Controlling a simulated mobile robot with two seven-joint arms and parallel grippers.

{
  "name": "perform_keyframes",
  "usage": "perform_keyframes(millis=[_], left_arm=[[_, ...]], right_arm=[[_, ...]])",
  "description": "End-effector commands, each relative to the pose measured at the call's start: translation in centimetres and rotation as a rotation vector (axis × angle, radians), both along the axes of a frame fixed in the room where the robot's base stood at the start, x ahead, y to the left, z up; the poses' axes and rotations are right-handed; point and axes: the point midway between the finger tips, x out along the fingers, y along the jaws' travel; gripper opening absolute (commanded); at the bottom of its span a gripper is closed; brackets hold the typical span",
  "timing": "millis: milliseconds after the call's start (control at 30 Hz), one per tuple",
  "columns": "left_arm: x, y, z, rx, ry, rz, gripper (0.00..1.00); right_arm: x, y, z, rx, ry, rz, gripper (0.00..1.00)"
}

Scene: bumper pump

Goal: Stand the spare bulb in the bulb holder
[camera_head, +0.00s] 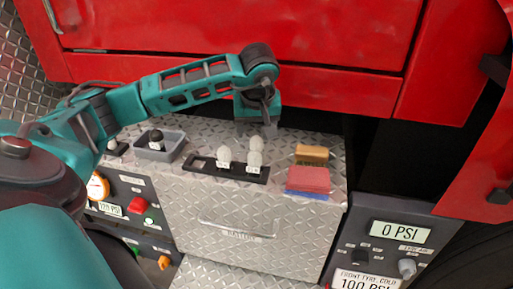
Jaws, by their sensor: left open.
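The bulb holder (202,164) is a dark strip with sockets, lying on the diamond-plate bumper top. Two whitish bulbs with small labels stand in it: one near the middle (224,155) and one nearer its right end (254,160). A third pale bulb (256,143) shows just behind the right one; its base is hidden, so I cannot tell whether it touches the holder. My left gripper (256,126) points down, open, just above and behind this third bulb. My right gripper is out of view.
A grey tray (174,154) with a dark knobbed item stands left of the holder. A tan block (312,152), a red block (308,178) and a blue piece (305,194) lie to the right. The red truck body (335,92) rises close behind the bumper.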

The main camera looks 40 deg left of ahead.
Motion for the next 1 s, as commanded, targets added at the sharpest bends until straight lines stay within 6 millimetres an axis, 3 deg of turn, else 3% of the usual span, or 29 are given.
perform_keyframes(millis=[267,533,867,1000], left_arm=[[0.6,0.5,-2.4,0.000,0.003,-0.001,0.66],[1.5,1.2,-6.0,-0.001,0.002,0.000,0.66],[1.7,1.4,-6.5,0.001,-0.001,-0.002,0.65],[1.7,1.4,-6.5,0.001,-0.001,-0.002,0.52]], right_arm=[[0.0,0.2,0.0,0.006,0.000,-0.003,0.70],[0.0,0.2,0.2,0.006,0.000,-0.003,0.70],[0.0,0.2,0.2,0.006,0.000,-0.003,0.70],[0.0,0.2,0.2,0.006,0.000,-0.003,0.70]])
